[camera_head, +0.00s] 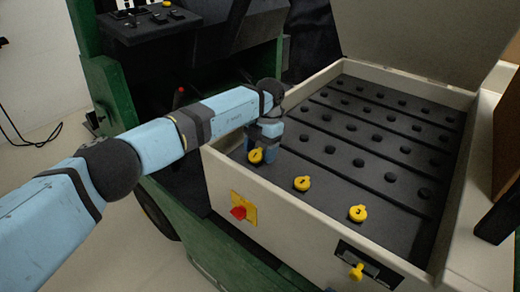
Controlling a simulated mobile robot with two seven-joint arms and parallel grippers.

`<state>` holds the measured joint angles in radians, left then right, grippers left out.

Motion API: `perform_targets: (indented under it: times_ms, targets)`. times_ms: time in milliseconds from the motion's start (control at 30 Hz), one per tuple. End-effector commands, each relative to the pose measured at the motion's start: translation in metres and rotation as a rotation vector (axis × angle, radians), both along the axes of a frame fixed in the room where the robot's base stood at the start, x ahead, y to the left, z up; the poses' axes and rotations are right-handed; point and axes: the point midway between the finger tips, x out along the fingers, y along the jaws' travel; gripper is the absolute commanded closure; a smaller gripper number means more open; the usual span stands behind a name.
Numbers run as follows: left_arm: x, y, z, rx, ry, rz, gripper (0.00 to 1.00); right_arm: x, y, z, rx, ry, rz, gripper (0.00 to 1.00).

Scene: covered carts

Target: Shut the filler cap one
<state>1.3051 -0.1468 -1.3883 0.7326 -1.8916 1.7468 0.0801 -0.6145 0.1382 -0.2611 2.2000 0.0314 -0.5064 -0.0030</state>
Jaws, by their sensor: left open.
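Three yellow filler caps stand in a row on the dark battery top inside the cart's bay. The leftmost, which I take as filler cap one (255,156), is partly hidden by my left gripper; its number is too small to read. The second cap (302,184) and the third cap, marked 3 (358,213), lie towards the right and front. My left gripper (265,143) is open and points down, right at or just behind the first cap. I cannot tell whether it touches.
The bay's pale wall (290,222) rises in front of the caps. It carries a red knob on a yellow plate (242,210) and a yellow key-like handle (356,271). Several black plugs fill the battery rows behind. A raised cover (430,40) stands at the back.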

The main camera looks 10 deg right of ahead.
Motion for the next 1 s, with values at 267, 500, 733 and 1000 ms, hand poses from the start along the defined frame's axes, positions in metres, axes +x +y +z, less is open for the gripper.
perform_targets:
  times_ms: [267,500,733,1000]
  targets:
    - [0.007,-0.007,0.040,0.000,-0.004,-0.001,0.33,0.000,-0.001,0.003,-0.003,0.001,-0.001,0.76]
    - [0.015,-0.016,0.094,0.000,-0.003,0.000,0.33,0.000,-0.002,0.003,-0.009,0.005,-0.001,0.76]
    - [0.021,-0.021,0.127,0.000,-0.001,0.000,0.33,-0.001,-0.003,0.002,-0.013,0.011,-0.002,0.76]
    - [0.022,-0.022,0.134,0.000,0.000,0.000,0.33,-0.001,-0.003,-0.002,-0.016,0.017,-0.002,0.76]
